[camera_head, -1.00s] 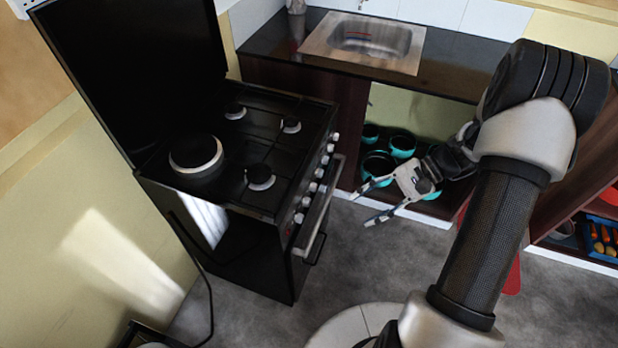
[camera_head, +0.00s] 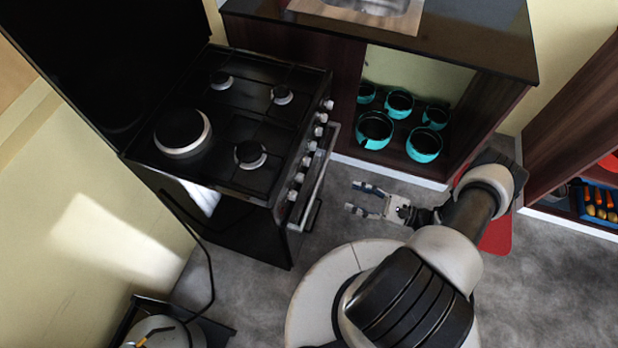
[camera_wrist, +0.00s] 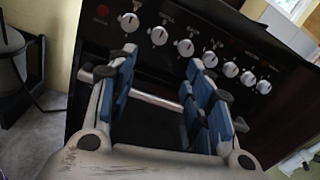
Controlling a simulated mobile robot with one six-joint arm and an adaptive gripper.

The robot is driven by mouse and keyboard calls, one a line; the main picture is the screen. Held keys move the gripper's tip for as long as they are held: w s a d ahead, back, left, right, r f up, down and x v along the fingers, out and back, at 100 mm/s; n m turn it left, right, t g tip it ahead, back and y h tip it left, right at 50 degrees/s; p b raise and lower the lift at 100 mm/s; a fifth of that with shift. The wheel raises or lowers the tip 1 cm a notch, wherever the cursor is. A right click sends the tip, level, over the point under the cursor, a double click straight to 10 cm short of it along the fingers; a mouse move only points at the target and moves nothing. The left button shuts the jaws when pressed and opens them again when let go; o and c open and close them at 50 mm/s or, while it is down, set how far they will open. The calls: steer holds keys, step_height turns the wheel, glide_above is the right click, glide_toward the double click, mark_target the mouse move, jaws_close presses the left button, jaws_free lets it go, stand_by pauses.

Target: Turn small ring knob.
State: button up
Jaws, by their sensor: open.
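A black stove (camera_head: 240,120) stands at left with its lid up. White knobs (camera_head: 312,146) line its front edge. The wrist view shows the same row of white round knobs (camera_wrist: 185,47) on a black panel, with small labels too blurred to read. I cannot tell which knob is the small ring one. My gripper (camera_head: 358,198) is open and empty, in front of the stove and apart from it. In the wrist view, its blue-padded fingers (camera_wrist: 160,62) point towards the panel, below the left part of the knob row.
The oven handle (camera_head: 318,182) juts out below the knobs. A counter with turquoise pots (camera_head: 374,130) on its open shelf stands behind. A gas cylinder (camera_head: 160,332) with a hose is at bottom left. Grey floor (camera_head: 270,280) is clear before the stove.

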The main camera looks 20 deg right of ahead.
mark_target(303, 179)
steer(key=x, duration=1.5)
steer(key=shift+w+a, duration=0.1)
steer(key=shift+a, duration=0.35)
steer(key=shift+c, duration=0.6)
steer(key=c, duration=1)
